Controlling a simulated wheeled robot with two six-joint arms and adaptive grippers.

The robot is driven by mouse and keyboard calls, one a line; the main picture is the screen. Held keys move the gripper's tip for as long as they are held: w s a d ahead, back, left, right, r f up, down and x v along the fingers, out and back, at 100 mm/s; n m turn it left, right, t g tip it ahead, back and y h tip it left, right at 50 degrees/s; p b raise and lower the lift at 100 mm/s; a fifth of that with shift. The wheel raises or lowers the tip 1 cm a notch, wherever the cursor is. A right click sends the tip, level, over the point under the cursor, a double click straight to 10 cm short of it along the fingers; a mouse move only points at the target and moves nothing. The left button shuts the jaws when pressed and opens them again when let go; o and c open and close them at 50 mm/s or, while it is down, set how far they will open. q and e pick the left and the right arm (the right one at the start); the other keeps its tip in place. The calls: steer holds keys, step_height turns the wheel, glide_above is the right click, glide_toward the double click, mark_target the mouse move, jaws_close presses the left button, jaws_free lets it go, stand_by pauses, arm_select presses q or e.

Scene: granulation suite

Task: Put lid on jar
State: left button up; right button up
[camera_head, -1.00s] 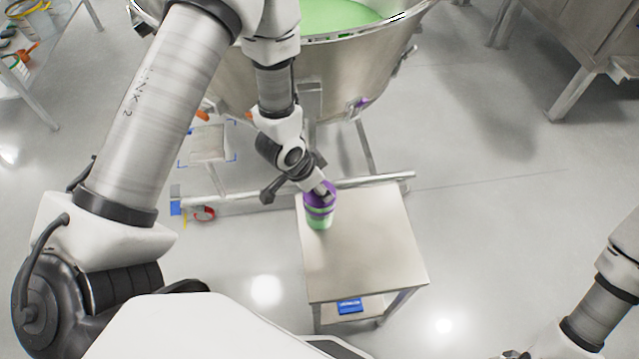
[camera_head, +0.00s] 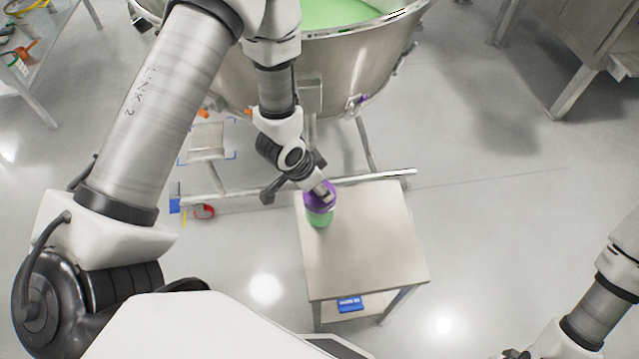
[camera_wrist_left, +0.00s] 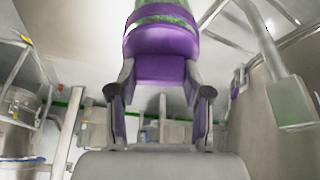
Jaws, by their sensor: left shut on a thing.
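The purple lid (camera_head: 318,193) is held in my left gripper (camera_head: 322,190), which is shut on it from above and behind. The green jar (camera_head: 320,219) stands upright at the far left corner of the small steel table. The lid is over the jar's top and hides it; I cannot tell whether it is fully seated. In the left wrist view the purple lid (camera_wrist_left: 162,68) is between the two dark fingers, with a green band (camera_wrist_left: 163,20) beyond it. Only a dark bit of my right gripper (camera_head: 515,354) shows at the bottom edge.
The small steel table (camera_head: 365,245) is otherwise clear on top; a blue labelled box (camera_head: 350,304) is on its lower shelf. A large steel vessel (camera_head: 350,65) with green contents stands behind it. A stand rail (camera_head: 370,178) runs close behind the table.

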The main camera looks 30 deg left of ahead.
arm_select(q)
steer(key=shift+f, duration=0.35)
steer(key=o, duration=1.1)
steer(key=shift+c, duration=0.2)
steer(key=v, duration=1.2)
